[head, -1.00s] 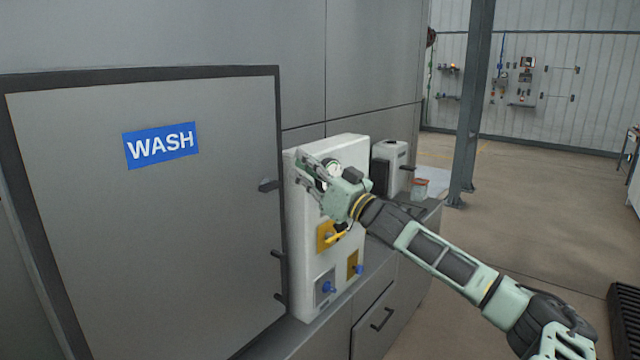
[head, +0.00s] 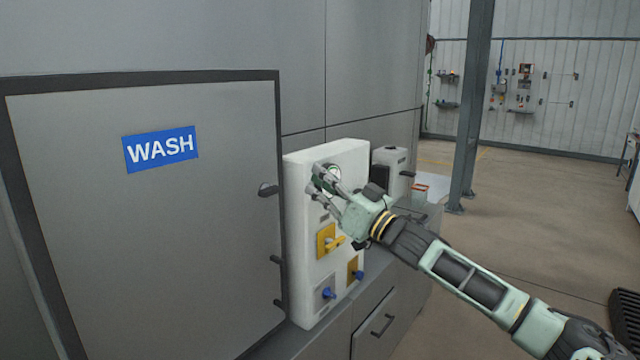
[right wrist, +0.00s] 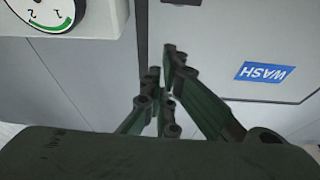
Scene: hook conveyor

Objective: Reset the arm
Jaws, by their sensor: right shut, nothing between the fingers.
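My right gripper (head: 318,190) is in front of the upper part of a white control panel (head: 308,260) in the head view, partly covering a round gauge (head: 331,172). In the right wrist view its fingers (right wrist: 160,85) are shut with nothing between them. The gripper appears apart from the panel. My left gripper is not in view.
A grey door with a blue WASH sign (head: 160,149) stands left of the panel. The panel carries a yellow handle (head: 334,243) and blue knobs (head: 328,293). A white box (head: 397,165) stands behind on the grey cabinet. A steel post (head: 470,110) and open floor are at right.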

